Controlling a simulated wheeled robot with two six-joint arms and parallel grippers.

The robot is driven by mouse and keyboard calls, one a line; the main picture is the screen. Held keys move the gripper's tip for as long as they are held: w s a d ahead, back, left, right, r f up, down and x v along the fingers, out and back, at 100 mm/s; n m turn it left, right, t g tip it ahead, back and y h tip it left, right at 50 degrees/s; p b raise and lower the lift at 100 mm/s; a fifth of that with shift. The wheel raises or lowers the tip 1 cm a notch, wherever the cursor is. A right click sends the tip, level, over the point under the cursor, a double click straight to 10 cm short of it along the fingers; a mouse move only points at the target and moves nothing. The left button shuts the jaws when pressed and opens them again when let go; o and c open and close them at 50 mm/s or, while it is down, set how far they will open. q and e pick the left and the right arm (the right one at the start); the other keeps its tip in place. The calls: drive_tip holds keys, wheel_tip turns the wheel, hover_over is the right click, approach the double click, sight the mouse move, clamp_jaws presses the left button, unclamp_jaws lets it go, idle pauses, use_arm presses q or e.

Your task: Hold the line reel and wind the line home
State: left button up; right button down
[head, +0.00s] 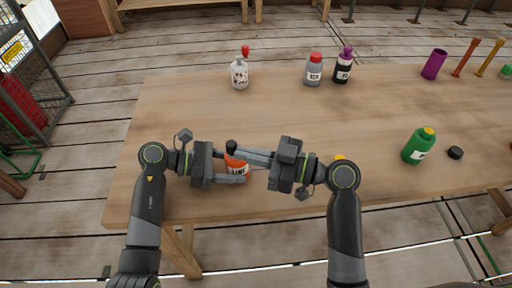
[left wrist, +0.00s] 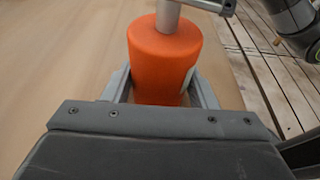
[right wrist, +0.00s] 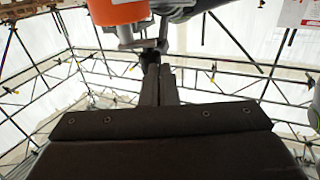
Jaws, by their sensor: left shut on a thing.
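The line reel (head: 238,170) is an orange cylinder with a white label, standing near the table's front left. A silver crank with a black knob (head: 231,147) is on its top. My left gripper (head: 240,176) is shut around the reel's body, with a finger on each side in the left wrist view (left wrist: 165,85). My right gripper (head: 240,154) reaches in from the right at crank height. Its fingers (right wrist: 160,68) are together, with their tips at the knob; whether they pinch it is hidden. No loose line is visible.
On the table (head: 190,100) are a white bottle (head: 239,76), a grey bottle (head: 314,71), a black bottle (head: 343,68), a purple cup (head: 434,65), a green bottle (head: 418,147) and a black cap (head: 455,153). The table's middle is clear. A wire cage (head: 30,70) stands left.

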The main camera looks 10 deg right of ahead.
drive_tip(key=shift+s+a, duration=0.25)
drive_tip(key=shift+a, duration=0.55)
idle(0.4)
